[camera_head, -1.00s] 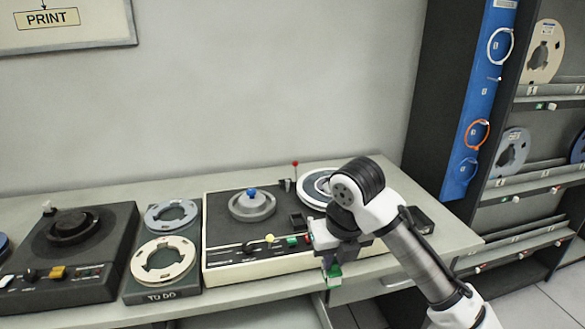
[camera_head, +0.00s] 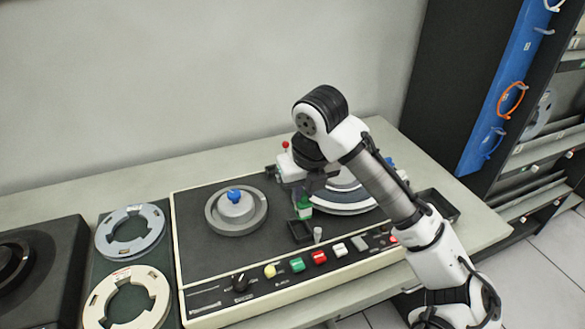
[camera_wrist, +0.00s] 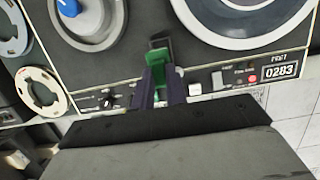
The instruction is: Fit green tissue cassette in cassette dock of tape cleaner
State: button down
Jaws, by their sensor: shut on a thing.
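My gripper (camera_head: 305,196) is shut on the green tissue cassette (camera_head: 305,208) and holds it over the tape cleaner's dark top (camera_head: 190,240). The cassette dock (camera_head: 299,232), a small dark box, lies just in front of and below the cassette in the head view. In the wrist view the cassette (camera_wrist: 161,73) sits between the two dark fingers, with the dock (camera_wrist: 160,43) just beyond its far end. Part of the dock is hidden there by the cassette. I cannot tell whether they touch.
The left hub with a blue knob (camera_head: 235,197) and a large tape reel (camera_head: 345,203) flank the dock. A small grey post (camera_head: 318,235) stands beside it. Coloured buttons (camera_head: 319,257) line the front. Two loose reels (camera_head: 130,232) lie to the left.

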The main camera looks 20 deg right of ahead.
aim_at(302, 204)
jog(key=shift+w, duration=0.35)
jog(key=shift+s+f+b, duration=0.2)
jog(key=shift+f+b, duration=0.55)
jog(key=shift+f, duration=0.1)
jog(key=shift+s+b+x, duration=0.15)
jog(key=shift+b+x, duration=0.4)
jog(key=shift+x, duration=0.25)
jog(key=shift+s+b+x, duration=0.15)
jog(key=shift+b+x, duration=0.35)
jog(key=shift+x, duration=0.3)
jog(key=shift+s+b+x, duration=0.2)
jog(key=shift+b+x, duration=0.65)
jog(key=shift+s+b+x, duration=0.2)
jog(key=shift+b+x, duration=0.6)
jog(key=shift+x, duration=0.05)
jog(key=c, duration=1.3)
grip_release()
jog(key=shift+c, duration=1.1)
jog(key=shift+r, duration=0.1)
